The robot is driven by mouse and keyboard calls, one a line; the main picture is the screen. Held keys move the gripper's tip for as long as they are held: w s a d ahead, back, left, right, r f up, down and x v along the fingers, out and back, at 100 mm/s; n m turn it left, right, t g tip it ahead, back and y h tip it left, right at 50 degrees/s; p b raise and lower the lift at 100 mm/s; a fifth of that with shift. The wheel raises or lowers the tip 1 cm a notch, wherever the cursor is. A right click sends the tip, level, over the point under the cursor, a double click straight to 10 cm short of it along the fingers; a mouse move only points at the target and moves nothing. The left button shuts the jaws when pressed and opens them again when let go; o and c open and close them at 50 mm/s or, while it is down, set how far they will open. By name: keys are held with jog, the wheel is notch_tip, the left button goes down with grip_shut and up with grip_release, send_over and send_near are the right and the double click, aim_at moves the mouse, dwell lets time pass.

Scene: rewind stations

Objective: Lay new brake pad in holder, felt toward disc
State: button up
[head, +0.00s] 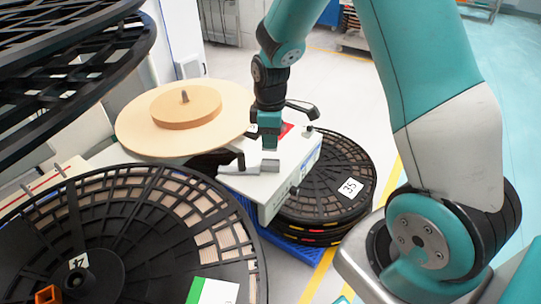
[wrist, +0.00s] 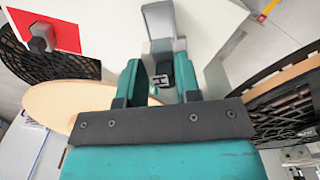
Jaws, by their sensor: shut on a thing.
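My gripper (head: 269,143) points down just above the white top of the station (head: 262,190). In the wrist view its two teal fingers (wrist: 162,78) are closed on a small piece, which I take to be the brake pad (wrist: 160,81). The fingers hide most of it, and I cannot tell which way its felt faces. A grey block (head: 270,166), perhaps the holder, stands on the white top right by the fingertips. It also shows in the wrist view (wrist: 158,20), just beyond the fingers. I cannot tell whether the pad touches it.
A red plate (head: 286,130) with a dark knob lies on the white top. A beige disc (head: 140,125) is to the left. Black reels stand at front left (head: 150,225) and right (head: 320,180); another overhangs at upper left (head: 100,60).

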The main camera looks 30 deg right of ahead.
jog(key=shift+f, duration=2.9)
jog(key=shift+f+b, duration=0.15)
jog(key=shift+b, duration=0.2)
jog(key=o, duration=0.9)
